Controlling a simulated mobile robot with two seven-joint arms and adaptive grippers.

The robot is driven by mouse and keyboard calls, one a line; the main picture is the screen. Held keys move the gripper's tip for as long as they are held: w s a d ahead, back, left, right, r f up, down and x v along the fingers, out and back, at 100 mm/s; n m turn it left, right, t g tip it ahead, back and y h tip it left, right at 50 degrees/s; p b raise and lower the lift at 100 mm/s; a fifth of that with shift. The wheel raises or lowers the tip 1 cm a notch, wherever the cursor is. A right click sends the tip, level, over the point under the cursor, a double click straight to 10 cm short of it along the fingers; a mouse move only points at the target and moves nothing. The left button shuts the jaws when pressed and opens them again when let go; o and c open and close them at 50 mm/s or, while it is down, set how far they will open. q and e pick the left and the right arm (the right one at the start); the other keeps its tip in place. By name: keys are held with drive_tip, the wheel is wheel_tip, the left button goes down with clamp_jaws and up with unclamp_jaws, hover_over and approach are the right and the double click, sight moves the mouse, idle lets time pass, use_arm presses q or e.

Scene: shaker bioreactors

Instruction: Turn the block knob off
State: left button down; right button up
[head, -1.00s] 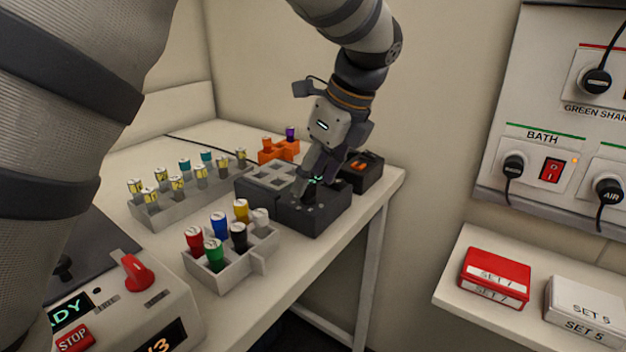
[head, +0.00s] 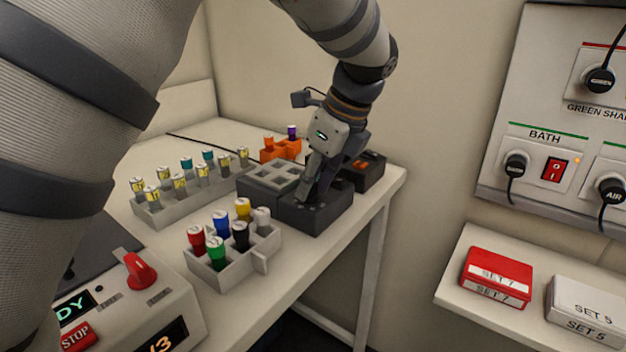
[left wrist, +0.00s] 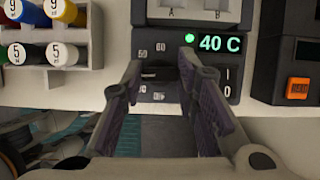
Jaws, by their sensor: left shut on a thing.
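The dark heating block (head: 325,219) stands near the far right corner of the table, with a grey rack section on its left. In the left wrist view its front panel (left wrist: 232,75) shows "40 C" in green, a lit green lamp and dial marks "50" and "60". The block knob (left wrist: 163,74) is a dark shape between the fingertips, mostly hidden. My left gripper (head: 310,192) reaches down onto the panel, its fingers closed around the knob; the fingers also show in the left wrist view (left wrist: 163,68). My right gripper is out of view.
A grey rack (head: 222,266) of coloured-cap vials stands in front, with a longer vial rack (head: 160,213) behind it. A dark box with an orange switch (head: 367,172) sits close on the block's right. A control unit (head: 108,325) is at the lower left.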

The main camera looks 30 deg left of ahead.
use_arm(q)
drive_tip(key=n+g, duration=0.1)
drive_tip(key=n, duration=0.1)
drive_tip(key=n+g, duration=0.1)
drive_tip(key=n, duration=0.1)
drive_tip(key=shift+w+f+n+b, duration=0.15)
drive_tip(key=shift+w+n+b, duration=0.05)
drive_tip(key=shift+n+b, duration=0.1)
drive_tip(key=n, duration=0.2)
drive_tip(key=n+g+h+b, duration=0.1)
drive_tip(key=n, duration=0.2)
drive_tip(key=shift+w+a+n+g, duration=0.1)
drive_tip(key=shift+a+n+g, duration=0.05)
drive_tip(key=shift+n+g, duration=0.15)
drive_tip(key=n+h, duration=0.1)
drive_tip(key=n, duration=0.2)
drive_tip(key=shift+g+h+b, duration=0.3)
drive_tip(key=shift+g, duration=0.1)
drive_tip(key=shift+a+n+h, duration=0.1)
drive_tip(key=shift+n+h, duration=0.6)
drive_tip(key=shift+n, duration=1.3)
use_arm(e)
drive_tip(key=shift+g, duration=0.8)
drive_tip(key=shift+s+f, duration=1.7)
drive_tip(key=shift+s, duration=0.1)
use_arm(q)
drive_tip(key=shift+n, duration=0.3)
drive_tip(key=c, duration=1.2)
unclamp_jaws()
drive_tip(key=shift+c, duration=0.2)
